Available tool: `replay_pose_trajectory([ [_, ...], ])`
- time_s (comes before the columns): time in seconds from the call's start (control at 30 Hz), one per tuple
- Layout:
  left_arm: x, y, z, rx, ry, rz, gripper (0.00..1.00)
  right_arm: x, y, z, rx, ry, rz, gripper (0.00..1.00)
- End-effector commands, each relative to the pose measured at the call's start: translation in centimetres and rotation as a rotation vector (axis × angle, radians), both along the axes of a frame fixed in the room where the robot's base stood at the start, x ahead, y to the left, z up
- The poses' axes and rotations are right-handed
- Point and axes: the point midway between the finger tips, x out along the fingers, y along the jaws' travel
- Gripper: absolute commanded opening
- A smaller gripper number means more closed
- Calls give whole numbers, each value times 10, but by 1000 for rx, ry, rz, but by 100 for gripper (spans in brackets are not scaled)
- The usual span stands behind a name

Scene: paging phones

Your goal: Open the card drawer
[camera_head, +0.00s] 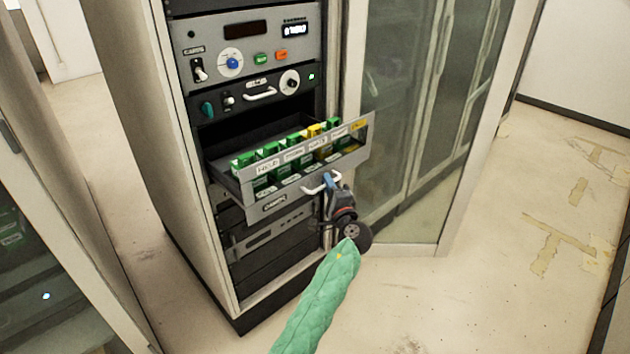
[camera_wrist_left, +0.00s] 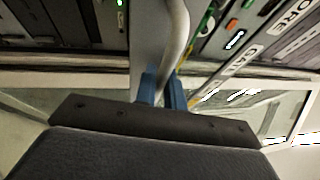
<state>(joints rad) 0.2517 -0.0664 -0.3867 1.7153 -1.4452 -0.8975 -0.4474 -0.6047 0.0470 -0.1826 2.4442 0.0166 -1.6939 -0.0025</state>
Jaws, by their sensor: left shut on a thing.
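The card drawer (camera_head: 258,209) stands pulled out of the rack, with rows of green and a few yellow cards in its labelled slots. Its white handle (camera_head: 312,190) is on the front. My left gripper (camera_head: 329,181) is shut on the handle, its arm in a green sleeve reaching up from the bottom of the head view. In the left wrist view the blue fingers (camera_wrist_left: 164,90) close around the pale handle bar (camera_wrist_left: 178,35). My right gripper is not in view.
The rack (camera_head: 165,190) holds panels with knobs and switches (camera_head: 245,62) above the drawer and dark units below. A glass-doored cabinet (camera_head: 405,120) stands close on the right. Another cabinet (camera_head: 60,290) is at the lower left. The floor (camera_head: 480,290) at right is clear, with tape marks.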

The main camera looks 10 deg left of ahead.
Motion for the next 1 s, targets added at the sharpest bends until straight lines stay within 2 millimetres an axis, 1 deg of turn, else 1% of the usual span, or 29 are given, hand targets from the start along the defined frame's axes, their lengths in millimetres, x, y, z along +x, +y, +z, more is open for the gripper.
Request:
replay_pose_trajectory([
  [0.03,-4,-6,-3,-2,1,-1,0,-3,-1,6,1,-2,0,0],
  [0.3,-17,-22,-2,-1,2,1,0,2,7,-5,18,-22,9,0],
  [0.5,-20,-26,-1,0,1,1,0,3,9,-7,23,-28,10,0],
  [0.77,-20,-26,-1,-1,1,1,0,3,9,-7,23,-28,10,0],
  [0.8,-20,-26,-1,-1,1,1,13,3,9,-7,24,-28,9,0],
  [0.83,-20,-26,-1,0,1,0,19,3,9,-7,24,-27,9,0],
  [1.0,-20,-26,0,0,1,0,19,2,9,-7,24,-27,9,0],
])
